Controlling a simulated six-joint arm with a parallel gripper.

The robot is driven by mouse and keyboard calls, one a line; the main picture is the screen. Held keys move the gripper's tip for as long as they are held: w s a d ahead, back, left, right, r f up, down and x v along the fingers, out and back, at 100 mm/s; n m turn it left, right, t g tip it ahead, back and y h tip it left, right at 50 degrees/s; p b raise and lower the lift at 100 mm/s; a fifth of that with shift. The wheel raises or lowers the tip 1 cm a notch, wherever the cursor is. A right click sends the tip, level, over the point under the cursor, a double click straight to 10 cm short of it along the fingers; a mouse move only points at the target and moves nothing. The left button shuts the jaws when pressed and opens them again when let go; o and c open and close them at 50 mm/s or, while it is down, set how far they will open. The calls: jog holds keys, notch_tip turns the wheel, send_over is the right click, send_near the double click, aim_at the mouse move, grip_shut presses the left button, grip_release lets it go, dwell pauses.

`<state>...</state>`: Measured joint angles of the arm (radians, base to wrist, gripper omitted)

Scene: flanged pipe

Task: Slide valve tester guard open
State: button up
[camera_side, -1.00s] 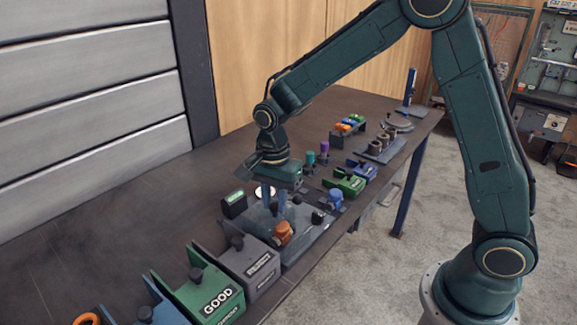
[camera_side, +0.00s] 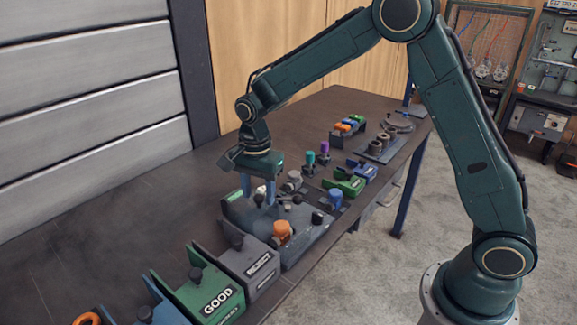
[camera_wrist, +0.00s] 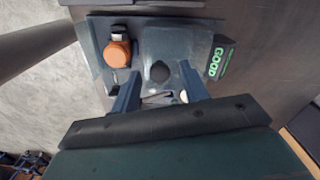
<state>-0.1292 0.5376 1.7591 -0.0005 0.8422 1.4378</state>
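The valve tester (camera_side: 305,236) is a grey box on the bench with an orange knob (camera_side: 282,231) and a green-lit display (camera_side: 234,196). In the wrist view the orange knob (camera_wrist: 117,53) is at upper left and the display (camera_wrist: 219,57) reads GOOD at upper right. A dark round spot (camera_wrist: 160,72) lies between them. My gripper (camera_side: 258,199) points down over the tester's back part, near the display. In the wrist view my gripper (camera_wrist: 159,72) has its two fingers apart, with no clear hold on anything. I cannot clearly make out the guard or whether a finger touches it.
A grey REJECT bin (camera_side: 250,268) and a green GOOD bin (camera_side: 210,295) stand in front of the tester. Behind it are green and blue holders (camera_side: 346,185), a teal-topped part (camera_side: 310,160) and a rack of coloured parts (camera_side: 347,127). The bench's left side is clear.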

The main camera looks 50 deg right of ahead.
notch_tip(320, 180, up, 14)
dwell(1.0)
jog(key=shift+s+f, duration=0.1)
jog(key=s+d, duration=0.2)
jog(key=s, duration=1.3)
jog(key=shift+s, duration=0.35)
dwell(0.6)
jog(key=s+d+r+n+t, duration=0.1)
jog(key=s+d+n+t, duration=0.1)
jog(key=s+n, duration=0.4)
jog(key=s+d+r+n+t, duration=0.2)
jog(key=s+n, duration=0.4)
jog(key=n, duration=0.3)
jog(key=shift+s+t, duration=0.25)
jog(key=shift+t, duration=0.55)
